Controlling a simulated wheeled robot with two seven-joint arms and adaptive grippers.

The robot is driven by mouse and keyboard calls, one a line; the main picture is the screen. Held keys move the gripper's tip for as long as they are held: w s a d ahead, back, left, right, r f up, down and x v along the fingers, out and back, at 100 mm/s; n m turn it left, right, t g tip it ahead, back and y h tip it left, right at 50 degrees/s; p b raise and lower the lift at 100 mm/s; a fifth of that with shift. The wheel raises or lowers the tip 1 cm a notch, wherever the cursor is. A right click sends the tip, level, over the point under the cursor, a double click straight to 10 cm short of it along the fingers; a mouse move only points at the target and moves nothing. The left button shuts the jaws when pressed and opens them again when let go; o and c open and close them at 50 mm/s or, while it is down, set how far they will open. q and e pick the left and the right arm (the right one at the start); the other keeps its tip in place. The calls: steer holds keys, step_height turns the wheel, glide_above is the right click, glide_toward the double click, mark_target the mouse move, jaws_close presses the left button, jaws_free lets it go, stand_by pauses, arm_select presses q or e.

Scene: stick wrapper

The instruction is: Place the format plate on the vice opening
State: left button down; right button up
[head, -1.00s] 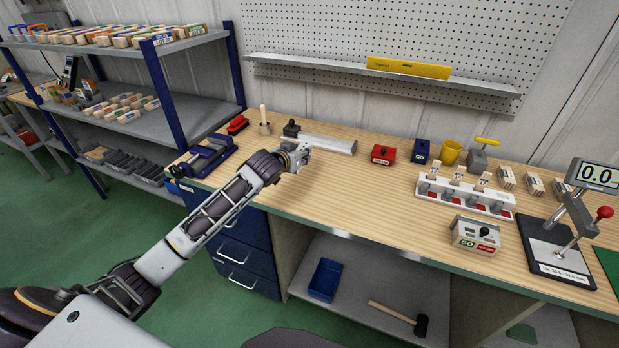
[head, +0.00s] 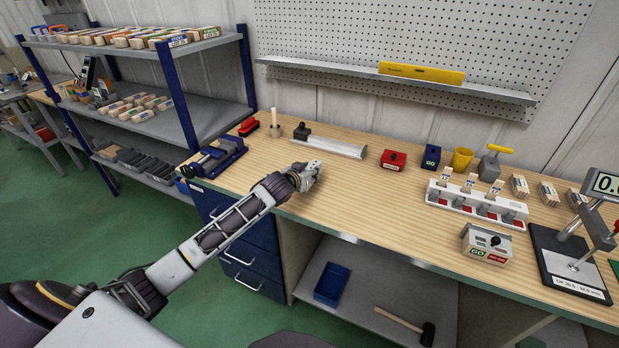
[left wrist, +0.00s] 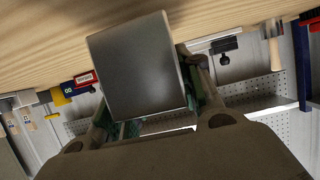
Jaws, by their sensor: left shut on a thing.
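A dark grey flat plate (left wrist: 140,68), which looks like the format plate, fills the middle of the left wrist view. My left gripper (left wrist: 160,125) is shut on it. In the head view, my left gripper (head: 312,174) is above the bench, near its front edge. The plate is too small to tell apart there. The blue vice (head: 215,157) sits at the bench's left end, to the left of and apart from my gripper. Details of its opening are too small to make out. My right gripper is not in view.
A long grey bar with a black knob (head: 330,142) lies behind my gripper. A wooden-handled tool (head: 274,126) and a red brush-like item (head: 248,127) stand behind the vice. A red box (head: 393,160) and a white rack (head: 476,204) are to the right. Bare bench lies between gripper and vice.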

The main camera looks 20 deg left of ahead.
arm_select(q)
steer(key=shift+f, duration=1.05)
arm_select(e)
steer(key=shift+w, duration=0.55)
arm_select(q)
steer(key=shift+f, duration=0.1)
steer(key=c, duration=1.3)
jaws_free()
steer(key=shift+f, duration=0.1)
steer(key=o, duration=0.3)
steer(key=shift+o, duration=0.2)
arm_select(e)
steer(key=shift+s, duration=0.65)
